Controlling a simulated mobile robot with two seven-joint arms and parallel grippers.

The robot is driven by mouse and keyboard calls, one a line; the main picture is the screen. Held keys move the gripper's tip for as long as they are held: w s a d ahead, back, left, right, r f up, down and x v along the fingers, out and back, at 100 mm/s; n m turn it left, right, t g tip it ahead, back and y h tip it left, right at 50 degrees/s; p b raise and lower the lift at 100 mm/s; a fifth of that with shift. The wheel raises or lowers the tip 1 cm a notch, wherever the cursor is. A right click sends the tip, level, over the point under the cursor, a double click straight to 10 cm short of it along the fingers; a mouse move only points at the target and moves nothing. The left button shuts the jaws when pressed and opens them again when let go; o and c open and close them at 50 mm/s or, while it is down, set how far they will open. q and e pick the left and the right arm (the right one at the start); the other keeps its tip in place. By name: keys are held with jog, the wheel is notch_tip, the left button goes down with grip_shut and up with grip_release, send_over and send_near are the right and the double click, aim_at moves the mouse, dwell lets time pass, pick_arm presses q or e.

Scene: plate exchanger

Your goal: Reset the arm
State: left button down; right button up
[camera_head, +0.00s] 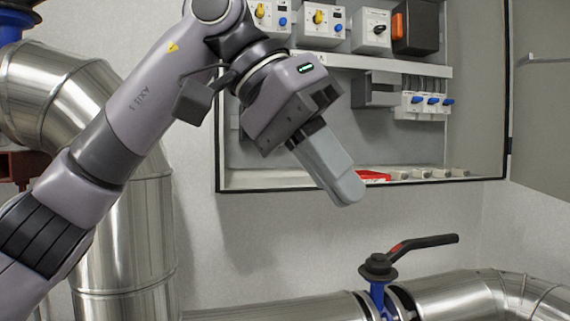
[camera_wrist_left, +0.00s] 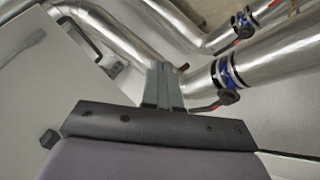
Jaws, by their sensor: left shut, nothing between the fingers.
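My left arm comes in from the left in the head view and reaches up and across in front of the open electrical cabinet (camera_head: 335,183). My left gripper (camera_head: 347,192) is shut and empty, its fingers together and pointing down to the right. They overlap the cabinet's lower edge in the picture; I cannot tell how far in front of it they are. In the left wrist view the closed fingers (camera_wrist_left: 163,85) stand up from the dark gripper body, with nothing between them. My right gripper is in neither view.
A valve with a black lever (camera_head: 425,242) sits on the silver pipe (camera_head: 460,295) below the cabinet. A thick insulated pipe (camera_head: 125,230) rises at the left. Switches with yellow and blue knobs (camera_head: 318,17) line the cabinet. Its door (camera_head: 545,90) stands open at the right.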

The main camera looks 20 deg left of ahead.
pick_arm(q)
jog(key=w+a, duration=0.3)
jog(key=a, duration=0.2)
jog(key=w+d+f+n+g+h, duration=0.2)
jog(key=d+f+n+g+h, duration=0.4)
jog(key=d+f+n+h, duration=0.5)
jog(key=w+a+f+m+t+y, duration=0.2)
jog(key=a+f+m+t, duration=0.1)
jog(key=f+m+t, duration=0.55)
jog(key=w+a+f+m+t+y, duration=0.15)
jog(key=a+f+m+t, duration=0.25)
jog(key=f+m+t, duration=0.5)
jog(key=w+a+f+m+t+y, duration=0.25)
jog(key=f+m+t, duration=0.4)
jog(key=m, duration=0.35)
jog(key=s+a+f+n+g+y, duration=0.3)
jog(key=s+f+n, duration=0.4)
jog(key=f, duration=0.2)
jog(key=s+a+f+n+g+y, duration=0.3)
jog(key=s+f+n, duration=0.4)
jog(key=f, duration=0.3)
jog(key=s+a+f+n+g+y, duration=0.2)
jog(key=s+a+f+n+y, duration=0.2)
jog(key=s+f+n, duration=0.3)
notch_tip(320, 180, down, 2)
jog(key=shift+s+f+g, duration=0.25)
jog(key=shift+s+g, duration=0.05)
jog(key=shift+g, duration=0.1)
